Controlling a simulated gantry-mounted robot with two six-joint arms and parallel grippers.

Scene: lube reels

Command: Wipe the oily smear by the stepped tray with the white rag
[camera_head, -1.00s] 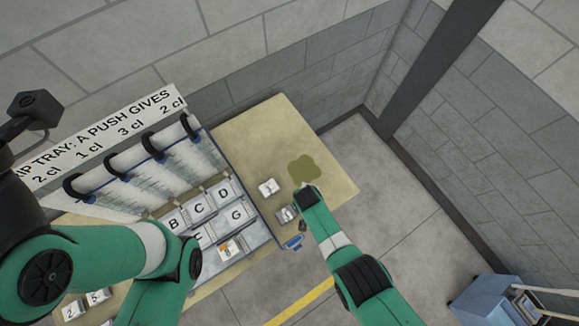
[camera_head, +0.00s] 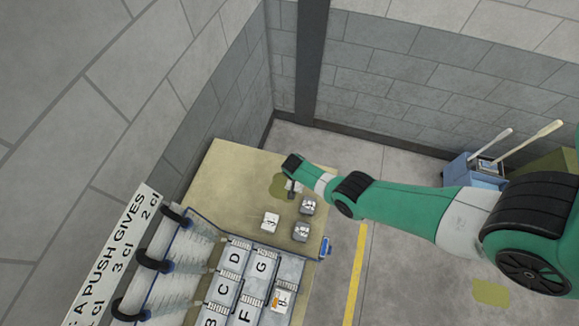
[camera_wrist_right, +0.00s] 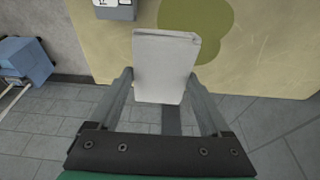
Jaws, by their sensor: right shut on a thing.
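The oily smear (camera_head: 279,184) is an olive-green blotch on the yellowish tabletop, and it also shows at the top of the right wrist view (camera_wrist_right: 199,24). The stepped tray (camera_head: 246,285), with lettered compartments such as B, C, D, F and G, stands nearer on the table. My right gripper (camera_head: 292,191) is at the smear's right edge in the head view. In the right wrist view it is shut on the white rag (camera_wrist_right: 163,66), a folded pale block between its fingers. I cannot tell whether the rag touches the table. My left gripper is not in view.
Several small labelled blocks sit between smear and tray, one of them white (camera_head: 270,222) and one grey (camera_head: 301,231). A yellow patch (camera_head: 490,292) lies on the floor. Grey walls border the table's far side.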

